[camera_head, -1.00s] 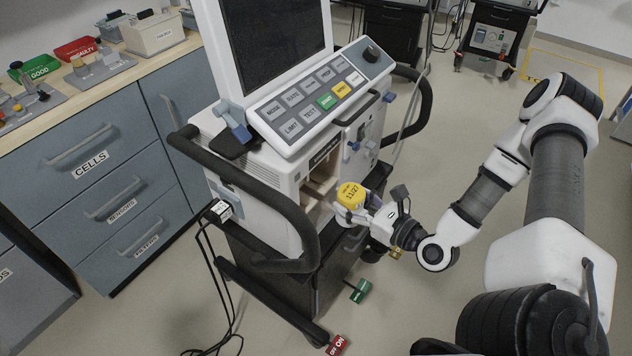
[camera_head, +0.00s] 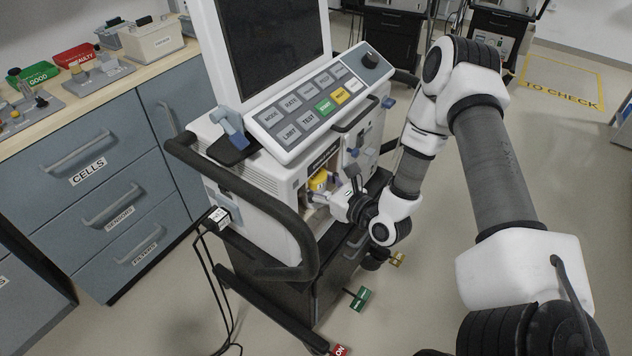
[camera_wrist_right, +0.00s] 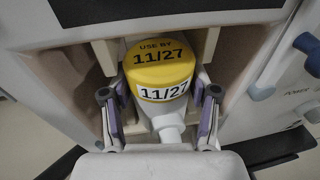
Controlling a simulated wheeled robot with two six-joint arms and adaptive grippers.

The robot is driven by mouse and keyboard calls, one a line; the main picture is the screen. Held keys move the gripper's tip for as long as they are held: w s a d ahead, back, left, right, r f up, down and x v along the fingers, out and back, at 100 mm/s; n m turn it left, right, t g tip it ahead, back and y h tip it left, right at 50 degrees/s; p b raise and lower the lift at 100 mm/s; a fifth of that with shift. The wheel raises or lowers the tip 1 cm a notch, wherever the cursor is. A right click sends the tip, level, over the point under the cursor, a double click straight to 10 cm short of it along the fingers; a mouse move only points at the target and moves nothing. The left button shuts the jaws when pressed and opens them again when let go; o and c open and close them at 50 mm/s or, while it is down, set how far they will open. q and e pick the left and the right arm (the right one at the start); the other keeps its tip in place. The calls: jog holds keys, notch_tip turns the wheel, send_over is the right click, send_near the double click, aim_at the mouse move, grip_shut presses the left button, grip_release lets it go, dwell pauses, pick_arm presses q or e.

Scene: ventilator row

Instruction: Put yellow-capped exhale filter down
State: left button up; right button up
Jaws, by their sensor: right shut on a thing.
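The yellow-capped exhale filter (camera_head: 318,181) is at the mouth of the open bay in the ventilator (camera_head: 262,175). In the right wrist view the filter (camera_wrist_right: 160,72) is upright, its cap and side labelled 11/27, between the bay's pale walls. My right gripper (camera_head: 328,190) reaches into the bay from the right and is shut on the filter. Its two fingers stand either side of the filter's body in the right wrist view (camera_wrist_right: 160,108). The filter's underside and whether it rests on the bay floor are hidden. My left gripper is not in view.
The ventilator's black handle rail (camera_head: 300,225) curves left of the bay. Its control panel (camera_head: 320,105) overhangs the bay. A drawer bench (camera_head: 100,190) stands at left, with a green GOOD bin (camera_head: 35,75) and a red FAULTY bin (camera_head: 84,52). Floor at right is open.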

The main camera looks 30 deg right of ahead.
jog(key=o, duration=1.2)
jog(key=shift+w+a+f, duration=0.1)
jog(key=shift+f, duration=0.05)
jog(key=shift+c, duration=0.2)
